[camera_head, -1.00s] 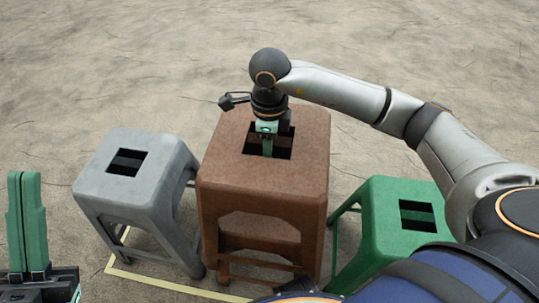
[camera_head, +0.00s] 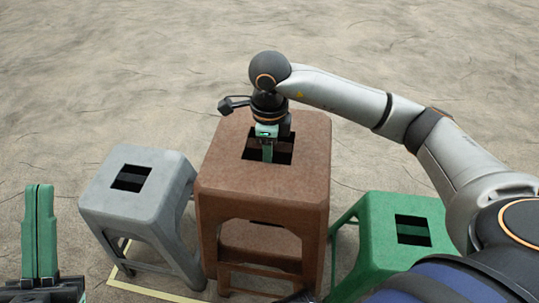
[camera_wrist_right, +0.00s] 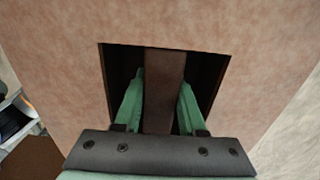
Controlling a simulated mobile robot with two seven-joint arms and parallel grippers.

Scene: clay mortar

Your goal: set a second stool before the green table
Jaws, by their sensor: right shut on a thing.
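A brown stool (camera_head: 225,180) stands tall in the middle of the head view, with a square opening in its top. My right gripper (camera_head: 267,158) reaches down into that opening. In the right wrist view its green fingers (camera_wrist_right: 160,105) are on both sides of the stool's brown crossbar (camera_wrist_right: 164,85), shut on it. The stool's feet are partly out of view; I cannot tell whether they touch the floor. A grey stool (camera_head: 115,200) stands at left and a green stool (camera_head: 372,240) at right. My left gripper (camera_head: 38,190) is shut and empty at lower left.
A yellow line (camera_head: 150,291) marks the floor around the grey and brown stools' front. The sandy floor (camera_head: 130,70) behind the stools is clear. The grey and green stools flank the brown one closely.

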